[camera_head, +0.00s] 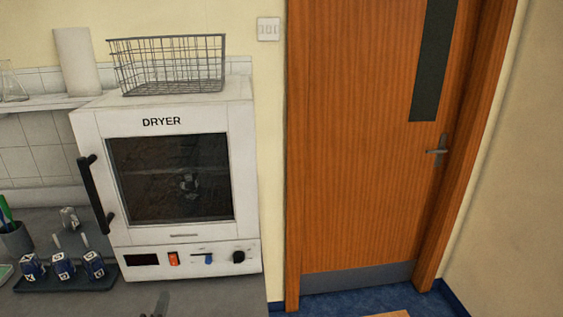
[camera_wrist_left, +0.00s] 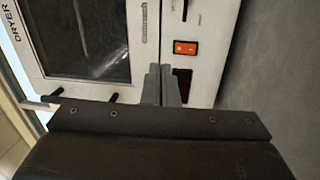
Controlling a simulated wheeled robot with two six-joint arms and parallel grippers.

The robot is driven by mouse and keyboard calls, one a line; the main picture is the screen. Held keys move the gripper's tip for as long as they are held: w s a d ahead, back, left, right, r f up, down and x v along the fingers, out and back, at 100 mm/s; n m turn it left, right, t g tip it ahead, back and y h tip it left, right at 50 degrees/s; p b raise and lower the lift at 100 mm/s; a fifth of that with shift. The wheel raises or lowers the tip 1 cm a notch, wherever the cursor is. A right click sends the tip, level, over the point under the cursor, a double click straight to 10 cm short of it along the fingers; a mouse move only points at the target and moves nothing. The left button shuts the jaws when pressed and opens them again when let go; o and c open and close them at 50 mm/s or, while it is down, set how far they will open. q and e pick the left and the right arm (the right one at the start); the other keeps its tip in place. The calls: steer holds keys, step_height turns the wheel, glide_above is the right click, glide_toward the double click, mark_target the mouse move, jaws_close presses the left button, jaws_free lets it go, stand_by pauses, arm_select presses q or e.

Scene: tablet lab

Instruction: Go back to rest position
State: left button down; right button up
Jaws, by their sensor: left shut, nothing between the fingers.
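Only the fingertips of my left gripper (camera_head: 158,303) show in the head view, at the bottom edge, low in front of the dryer (camera_head: 240,160). In the left wrist view, the two grey fingers of my left gripper (camera_wrist_left: 161,84) are together with nothing between them. They point toward the dryer's front panel, near the orange switch (camera_wrist_left: 185,48). The dryer door is shut, with its dark window and black handle showing. My right gripper is in neither view.
A wire basket (camera_head: 168,64) sits on the dryer. A dark tray (camera_head: 75,284) with several small labelled containers stands left on the grey counter (camera_head: 225,296). A closed wooden door (camera_head: 350,140) and blue floor (camera_head: 350,289) are at the right.

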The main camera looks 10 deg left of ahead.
arm_select(q)
steer(key=s+d+f+m+g+h, duration=0.4)
steer(key=s+d+m+g+h, duration=0.5)
steer(key=m, duration=0.6)
steer(key=s+a+f+m+g+y, duration=0.2)
steer(key=s+a+g+y, duration=0.15)
steer(key=s, duration=0.65)
steer(key=s+a+f+m+g+y, duration=0.1)
steer(key=s+a+m+g+y, duration=0.2)
steer(key=s, duration=0.7)
step_height(320, 180, down, 29)
steer(key=a+n+g+b, duration=0.1)
steer(key=b, duration=0.3)
steer(key=s+d+f+g+b, duration=0.1)
steer(key=s+f+b, duration=0.1)
steer(key=s+f, duration=1.3)
step_height(320, 180, down, 4)
steer(key=shift+s+r+b, duration=0.25)
steer(key=shift+b, duration=0.1)
